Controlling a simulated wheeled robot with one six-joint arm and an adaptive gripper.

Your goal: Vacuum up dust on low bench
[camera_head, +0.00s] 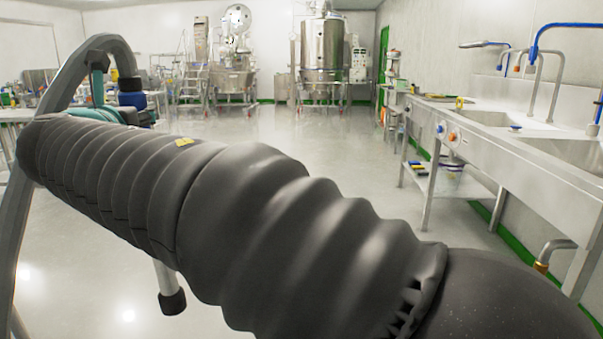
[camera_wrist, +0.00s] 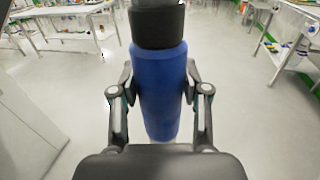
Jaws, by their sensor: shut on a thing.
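In the wrist view my gripper (camera_wrist: 160,82) is shut on a blue cylindrical grip (camera_wrist: 160,105) with a black collar (camera_wrist: 157,25) above it. The blue grip also shows in the head view (camera_head: 132,100), partly hidden by my arm. A grey curved tube (camera_head: 75,68) arches from its black collar down the left side. A pale tube with a black end (camera_head: 172,300) shows below my arm, above the floor; its upper part is hidden. I cannot tell which bench is the low one, and no dust can be made out.
A steel sink counter (camera_head: 490,135) runs along the right wall, with taps and a lower shelf. A cluttered table (camera_head: 12,115) stands at the far left. Steel process machines (camera_head: 325,60) stand at the back. The floor (camera_head: 300,125) between is clear. My arm blocks much of the head view.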

